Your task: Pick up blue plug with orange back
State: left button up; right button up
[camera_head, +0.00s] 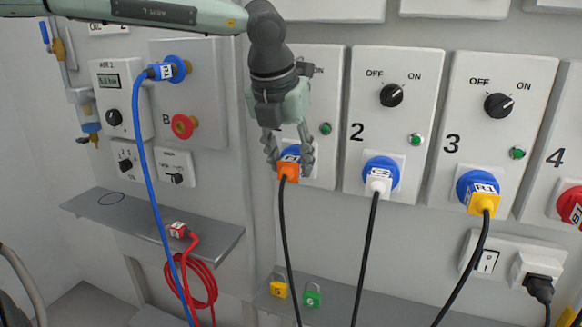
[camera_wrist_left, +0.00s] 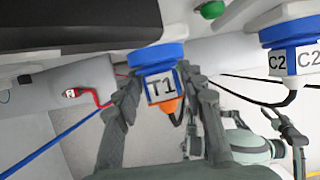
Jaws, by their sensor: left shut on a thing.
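The blue plug with the orange back (camera_head: 288,172) is at the socket of the first station panel, with a black cable hanging from it. In the left wrist view the plug (camera_wrist_left: 161,86) has a white label reading T1 below a blue ring. My left gripper (camera_head: 288,158) has its fingers on both sides of the plug and is shut on it. The fingers partly hide the plug's sides. The plug appears to be still at the socket. My right gripper (camera_wrist_left: 285,130) shows small at the right of the left wrist view; its opening is unclear.
Station 2 has a blue and white plug (camera_head: 379,180), station 3 a blue and yellow plug (camera_head: 482,192). A blue cable (camera_head: 147,175) hangs at left. A grey shelf (camera_head: 95,206) holds a red connector (camera_head: 180,229). Yellow (camera_head: 279,289) and green (camera_head: 312,297) padlocks are below.

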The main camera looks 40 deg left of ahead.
pick_arm(q)
jog(key=c, duration=0.4)
jog(key=shift+s+d+r, duration=0.1)
jog(key=shift+s+r, duration=0.15)
jog(key=shift+r, duration=0.15)
jog(key=s+d+r, duration=0.1)
jog(key=s+r, duration=0.1)
jog(key=s, duration=0.2)
jog(key=s+d+r+b, duration=0.1)
jog(key=s+r, duration=0.1)
jog(key=s, duration=0.2)
jog(key=s+d+r+b, duration=0.1)
jog(key=s+r, duration=0.2)
jog(key=s, duration=0.2)
jog(key=shift+r, duration=0.1)
jog(key=shift+c, duration=0.6)
pick_arm(e)
jog(key=r, duration=0.5)
jog(key=shift+w, duration=0.4)
